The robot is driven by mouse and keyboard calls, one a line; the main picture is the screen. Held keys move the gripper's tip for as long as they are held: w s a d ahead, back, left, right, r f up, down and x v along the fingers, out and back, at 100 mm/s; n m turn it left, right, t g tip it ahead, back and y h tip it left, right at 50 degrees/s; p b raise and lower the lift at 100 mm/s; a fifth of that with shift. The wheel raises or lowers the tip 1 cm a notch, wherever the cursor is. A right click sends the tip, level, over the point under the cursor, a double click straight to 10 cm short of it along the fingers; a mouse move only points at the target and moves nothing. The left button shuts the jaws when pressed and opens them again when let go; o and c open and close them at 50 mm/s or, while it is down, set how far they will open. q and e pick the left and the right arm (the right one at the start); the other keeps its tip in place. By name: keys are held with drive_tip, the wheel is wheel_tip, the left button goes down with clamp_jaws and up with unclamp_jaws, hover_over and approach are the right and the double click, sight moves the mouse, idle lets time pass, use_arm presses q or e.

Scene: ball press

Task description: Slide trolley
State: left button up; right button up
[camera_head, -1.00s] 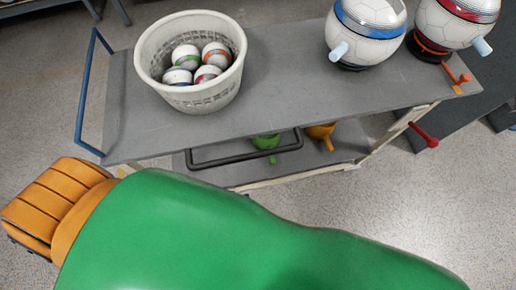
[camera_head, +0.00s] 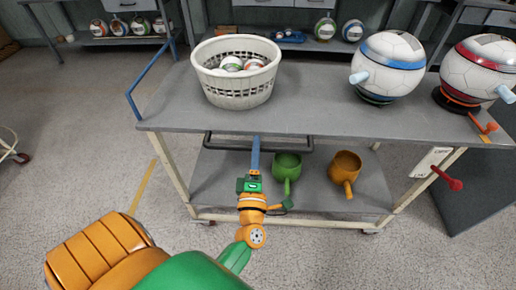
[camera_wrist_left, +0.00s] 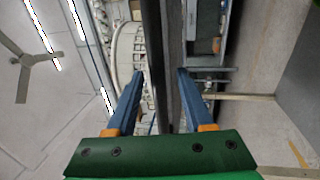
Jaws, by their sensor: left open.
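The trolley (camera_head: 308,105) is a grey two-shelf cart across the middle of the head view. A black bar handle (camera_head: 302,150) runs below its front edge, and a blue rail (camera_head: 152,82) stands at its left end. My left gripper (camera_head: 255,143) reaches up to the black bar from the front and hides part of it. In the left wrist view the gripper (camera_wrist_left: 160,72) is open, its blue fingers apart with the dark trolley edge between and beyond them. I cannot tell whether they touch the bar. My right gripper is not in view.
The top shelf carries a white basket (camera_head: 238,88) of balls and two ball-shaped machines (camera_head: 390,65) (camera_head: 478,70). A green cup (camera_head: 287,165) and an orange cup (camera_head: 346,170) sit on the lower shelf. Benches with balls stand behind. Floor at left is fairly clear.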

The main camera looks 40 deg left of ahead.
use_arm(q)
drive_tip(key=shift+w+a+r, duration=0.15)
drive_tip(key=shift+w+r, duration=0.05)
drive_tip(key=shift+w, duration=0.2)
drive_tip(key=shift+c, duration=0.3)
drive_tip(key=shift+f, duration=0.1)
clamp_jaws()
drive_tip(key=shift+f, duration=0.15)
idle(0.7)
